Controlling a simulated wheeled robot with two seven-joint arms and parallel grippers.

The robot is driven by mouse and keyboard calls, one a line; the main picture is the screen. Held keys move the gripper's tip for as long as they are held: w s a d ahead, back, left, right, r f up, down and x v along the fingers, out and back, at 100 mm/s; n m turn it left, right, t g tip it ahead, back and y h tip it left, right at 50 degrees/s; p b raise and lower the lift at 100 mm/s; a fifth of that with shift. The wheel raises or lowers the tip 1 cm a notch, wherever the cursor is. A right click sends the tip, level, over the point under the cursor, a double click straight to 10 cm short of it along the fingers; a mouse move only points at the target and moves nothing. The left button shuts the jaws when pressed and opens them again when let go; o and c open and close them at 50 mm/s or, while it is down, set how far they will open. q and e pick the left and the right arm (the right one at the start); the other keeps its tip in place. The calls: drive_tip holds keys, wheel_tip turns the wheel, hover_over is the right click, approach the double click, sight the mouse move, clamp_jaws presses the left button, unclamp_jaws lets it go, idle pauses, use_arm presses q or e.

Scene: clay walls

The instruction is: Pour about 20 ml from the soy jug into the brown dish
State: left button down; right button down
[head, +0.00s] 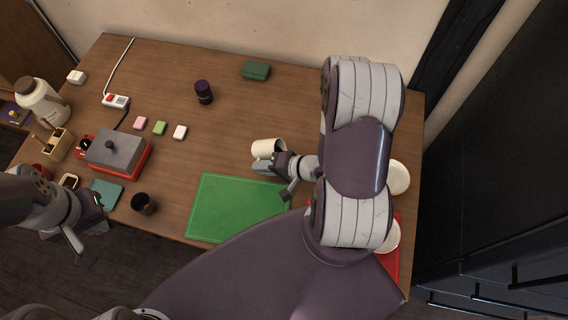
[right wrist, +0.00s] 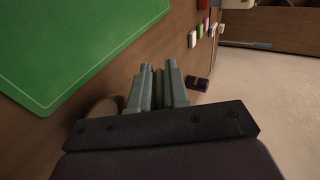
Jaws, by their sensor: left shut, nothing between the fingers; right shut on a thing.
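A cream jug-like vessel (head: 266,148), which I take for the soy jug, is at my right gripper (head: 266,168), above the table just behind the green mat. The right gripper is shut on a narrow part, likely its handle; in the right wrist view a thin olive piece (right wrist: 158,88) shows between the fingers (right wrist: 157,85). I cannot tell its tilt or see any liquid. I cannot make out a brown dish for sure; my right arm hides part of the table's right side. My left gripper (head: 88,222) is shut and empty near the table's front left edge.
A green mat (head: 236,207) lies at front centre. Pale bowls (head: 399,178) and a red mat (head: 393,262) are partly behind my right arm. A dark cup (head: 143,204), a grey-and-red appliance (head: 118,150) and a purple jar (head: 203,92) stand left.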

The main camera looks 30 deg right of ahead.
drive_tip(key=shift+f, duration=0.1)
drive_tip(key=shift+w, duration=0.1)
drive_tip(key=shift+w+a+f+t+b, duration=0.15)
drive_tip(key=shift+w+a+t+b, duration=0.15)
drive_tip(key=shift+w+a+b, duration=0.45)
idle(0.6)
